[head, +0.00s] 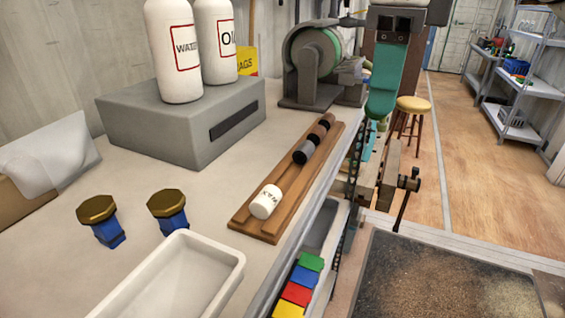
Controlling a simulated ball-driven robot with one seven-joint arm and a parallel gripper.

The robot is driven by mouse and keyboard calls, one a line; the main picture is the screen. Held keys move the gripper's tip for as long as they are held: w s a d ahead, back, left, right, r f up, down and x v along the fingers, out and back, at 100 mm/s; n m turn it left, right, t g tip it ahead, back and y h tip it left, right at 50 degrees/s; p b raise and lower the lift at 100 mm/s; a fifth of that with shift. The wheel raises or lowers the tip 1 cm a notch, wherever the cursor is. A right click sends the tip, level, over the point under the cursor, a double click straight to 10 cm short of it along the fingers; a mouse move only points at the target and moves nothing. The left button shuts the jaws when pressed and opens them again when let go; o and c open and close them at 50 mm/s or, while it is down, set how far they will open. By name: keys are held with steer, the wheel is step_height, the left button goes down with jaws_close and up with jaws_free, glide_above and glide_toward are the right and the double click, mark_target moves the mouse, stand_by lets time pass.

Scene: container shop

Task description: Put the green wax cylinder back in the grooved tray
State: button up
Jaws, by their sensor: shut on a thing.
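The grooved tray (253,225) is a long brown wooden board lying near the right edge of the workbench. A white cylinder with dark lettering (266,202) lies at its near part. Dark grey and black (304,152) and brown (321,133) cylinders lie toward its far end, with bare wood between them and the white one. I cannot make out a green wax cylinder.
A white tub (175,280) and two blue pieces with brass hexagonal tops (97,210) (167,207) stand left of the tray. A grey box (180,120) carries two white bottles. A grinder (315,65) stands beyond the tray. Coloured blocks (296,290) sit below the bench edge.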

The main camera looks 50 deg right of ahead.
steer(key=w+a+f, duration=0.1)
steer(key=w+f, duration=0.1)
steer(key=w, duration=0.1)
steer(key=w+a+f+p, duration=0.1)
steer(key=w+f, duration=0.1)
steer(key=w, duration=0.1)
steer(key=w+a+f, duration=0.1)
steer(key=w+f, duration=0.2)
steer(key=shift+a+f+p, duration=0.1)
steer(key=shift+a+p, duration=0.2)
steer(key=shift+p, duration=0.05)
steer(key=shift+w+a+f, duration=0.1)
steer(key=shift+w+f, duration=0.2)
steer(key=shift+f, duration=0.05)
steer(key=shift+w+a+f, duration=0.1)
steer(key=shift+w+f, duration=0.05)
steer(key=shift+f, duration=0.8)
steer(key=shift+w+f, duration=0.1)
steer(key=shift+f, duration=0.8)
steer(key=shift+f, duration=0.2)
steer(key=o, duration=1)
steer(key=shift+r, duration=0.1)
steer(key=shift+o, duration=0.2)
steer(key=shift+r, duration=0.1)
step_height(320, 180, up, 12)
